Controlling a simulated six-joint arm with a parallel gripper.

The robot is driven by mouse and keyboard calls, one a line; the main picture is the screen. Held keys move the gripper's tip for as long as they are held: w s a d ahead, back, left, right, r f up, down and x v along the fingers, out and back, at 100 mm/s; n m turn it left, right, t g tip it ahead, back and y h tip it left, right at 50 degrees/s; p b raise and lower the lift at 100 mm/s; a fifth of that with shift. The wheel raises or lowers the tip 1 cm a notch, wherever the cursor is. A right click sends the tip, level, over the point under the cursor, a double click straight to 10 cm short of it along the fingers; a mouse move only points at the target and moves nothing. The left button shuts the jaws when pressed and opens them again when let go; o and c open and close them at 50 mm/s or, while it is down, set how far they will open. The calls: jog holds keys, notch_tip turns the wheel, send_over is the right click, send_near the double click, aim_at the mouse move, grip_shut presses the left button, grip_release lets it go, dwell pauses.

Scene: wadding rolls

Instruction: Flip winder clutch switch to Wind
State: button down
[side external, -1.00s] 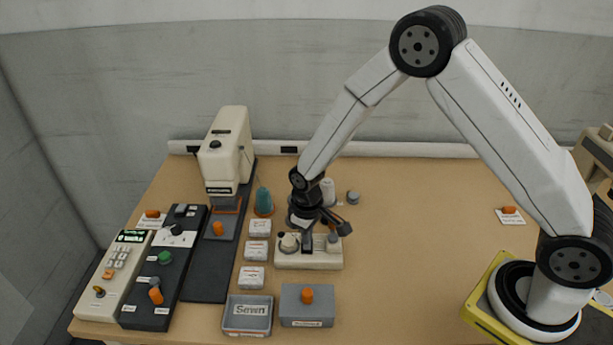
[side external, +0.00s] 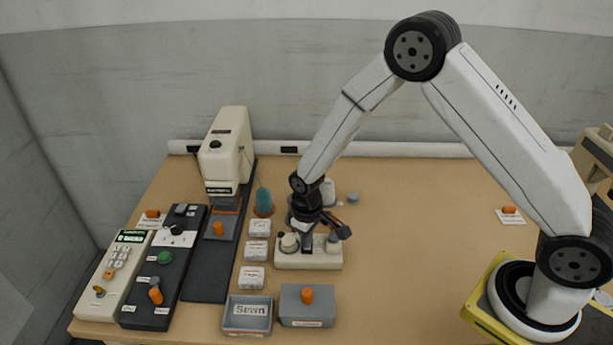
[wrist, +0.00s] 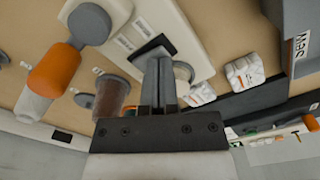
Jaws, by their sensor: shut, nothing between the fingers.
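The cream winder base (side external: 308,260) stands mid-table, with a pale round knob on its left and a grey round part on its right. In the wrist view the winder base (wrist: 190,38) carries small white labels and a dark flat piece at the fingertips. I cannot tell whether that piece is the clutch switch, nor which way the switch is set. My gripper (side external: 308,246) is low over the middle of the base. In the wrist view my gripper (wrist: 158,62) has its fingers together and empty. Contact with the dark piece cannot be judged.
A cream sewing machine (side external: 225,150) and control panels stand left. Several white packs (side external: 256,250), a grey tray (side external: 247,315) and a grey box with an orange knob (side external: 308,306) lie near the base. An orange-topped white spool (wrist: 50,75) is close by. The table's right middle is clear.

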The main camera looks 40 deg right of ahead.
jog(key=shift+f, duration=0.35)
dwell(0.4)
jog(key=shift+r, duration=0.1)
jog(key=shift+r, duration=3.4)
jog(key=shift+s+d+r, duration=0.25)
jog(key=shift+s+r, duration=0.1)
jog(key=shift+r, duration=0.15)
jog(key=s+d+r+m+t, duration=0.1)
jog(key=s+d+r, duration=0.2)
jog(key=s, duration=0.4)
jog(key=s+d+r+m+t, duration=0.1)
jog(key=s+d+r+m, duration=0.1)
jog(key=s+r, duration=0.3)
jog(key=shift+s+d+t, duration=0.3)
jog(key=shift+s+d, duration=0.3)
jog(key=shift+s, duration=0.5)
